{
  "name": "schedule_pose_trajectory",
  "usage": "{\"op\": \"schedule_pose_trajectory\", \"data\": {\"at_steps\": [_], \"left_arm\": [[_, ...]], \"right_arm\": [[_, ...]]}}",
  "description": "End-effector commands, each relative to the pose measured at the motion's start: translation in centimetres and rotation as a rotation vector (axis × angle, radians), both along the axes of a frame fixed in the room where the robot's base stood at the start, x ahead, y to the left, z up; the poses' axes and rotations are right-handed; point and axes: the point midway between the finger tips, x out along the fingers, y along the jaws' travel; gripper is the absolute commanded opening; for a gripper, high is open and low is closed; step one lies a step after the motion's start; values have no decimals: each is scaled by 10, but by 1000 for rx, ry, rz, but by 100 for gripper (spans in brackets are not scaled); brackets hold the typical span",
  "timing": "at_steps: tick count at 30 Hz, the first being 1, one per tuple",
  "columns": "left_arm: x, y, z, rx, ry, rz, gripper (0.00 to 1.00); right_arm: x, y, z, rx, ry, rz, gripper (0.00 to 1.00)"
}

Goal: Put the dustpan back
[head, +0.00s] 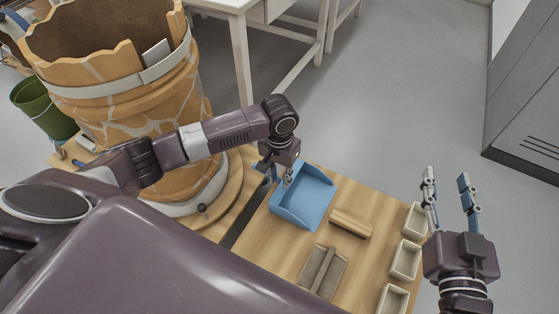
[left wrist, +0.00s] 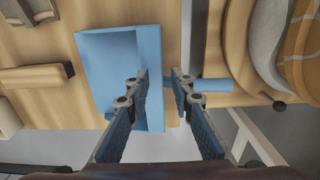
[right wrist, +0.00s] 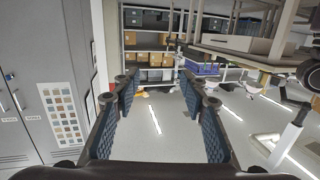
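The blue dustpan (head: 309,200) lies on the wooden table, its tray facing up. It also shows in the left wrist view (left wrist: 100,62), where its handle (left wrist: 212,85) points right. My left gripper (head: 277,176) is at the handle end of the dustpan. Its two fingers (left wrist: 158,76) are apart with nothing gripped between them; one overlaps the tray and the other the handle in the picture. I cannot tell whether they touch it. My right gripper (head: 447,180) is open and empty, raised past the right side of the table.
A large cracked orange vessel (head: 150,110) stands on a round board at the left. A wooden brush-like block (head: 350,223), a grey-topped block (head: 323,270) and three small trays (head: 405,260) lie right of the dustpan. A green bucket (head: 42,108) is at far left.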

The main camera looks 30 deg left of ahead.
Motion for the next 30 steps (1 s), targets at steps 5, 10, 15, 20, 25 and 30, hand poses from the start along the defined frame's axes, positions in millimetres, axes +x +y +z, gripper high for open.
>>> {"op": "schedule_pose_trajectory", "data": {"at_steps": [5,10,15,20,25,30], "left_arm": [[1,0,21,-1,-2,0,22],[0,0,38,-1,-1,0,22],[0,1,55,-1,-1,1,22],[0,1,66,0,0,1,22],[0,0,72,-1,-1,-1,22],[-9,-27,61,-48,-34,-62,22]], "right_arm": [[-9,-8,-35,-42,166,-12,40],[-24,-16,-68,-80,323,-21,40],[-44,-25,-98,-115,473,-32,40],[-61,-32,-117,-139,579,-39,40],[-72,-36,-127,-152,639,-43,40],[-74,-37,-130,-154,652,-44,40]]}}
